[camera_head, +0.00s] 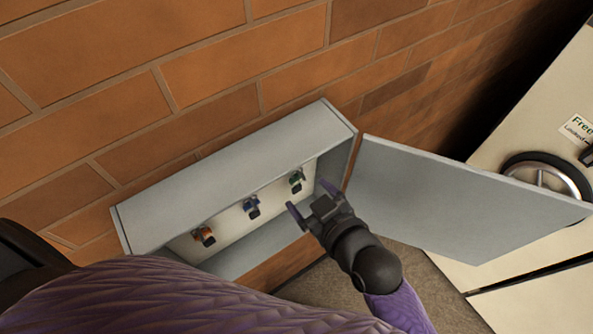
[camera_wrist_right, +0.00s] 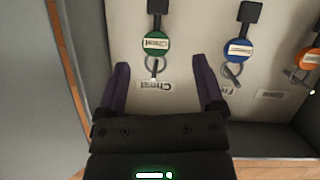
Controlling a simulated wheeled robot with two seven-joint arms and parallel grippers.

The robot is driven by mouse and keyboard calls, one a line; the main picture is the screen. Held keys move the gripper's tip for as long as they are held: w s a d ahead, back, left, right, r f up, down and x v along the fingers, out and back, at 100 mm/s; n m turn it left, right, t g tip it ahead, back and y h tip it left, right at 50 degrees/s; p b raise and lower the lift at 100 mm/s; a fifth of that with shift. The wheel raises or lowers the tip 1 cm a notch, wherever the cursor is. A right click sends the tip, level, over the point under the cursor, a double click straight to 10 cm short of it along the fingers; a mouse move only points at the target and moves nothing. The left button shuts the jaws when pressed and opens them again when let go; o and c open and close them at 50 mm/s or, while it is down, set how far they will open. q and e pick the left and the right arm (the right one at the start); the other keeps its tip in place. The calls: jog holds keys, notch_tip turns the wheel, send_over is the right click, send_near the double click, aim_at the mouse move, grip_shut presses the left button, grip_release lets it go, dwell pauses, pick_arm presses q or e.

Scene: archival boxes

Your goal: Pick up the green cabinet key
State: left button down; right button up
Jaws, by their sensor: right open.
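The green cabinet key (camera_head: 296,178) hangs at the right end of a row inside the grey wall cabinet (camera_head: 230,158). In the right wrist view its round green tag (camera_wrist_right: 155,44) hangs from a dark hook, with a ring and key (camera_wrist_right: 154,68) below it. My right gripper (camera_head: 308,200) is open and empty at the cabinet's opening. In the right wrist view its purple fingers (camera_wrist_right: 160,84) stand apart, one each side of the line of the key's lower end. I cannot tell the exact depth gap. My left gripper is not in view.
A blue-tagged key (camera_head: 251,207) and an orange-tagged key (camera_head: 204,236) hang to the left of the green one. The open cabinet door (camera_head: 450,195) stands close on the right of my right arm. A pale unit with a handwheel (camera_head: 548,176) is further right.

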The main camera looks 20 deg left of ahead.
aim_at(298, 181)
jog(key=x, duration=0.5)
jog(key=shift+w+f, duration=0.15)
jog(key=shift+w, duration=0.2)
jog(key=shift+c, duration=0.9)
grip_shut()
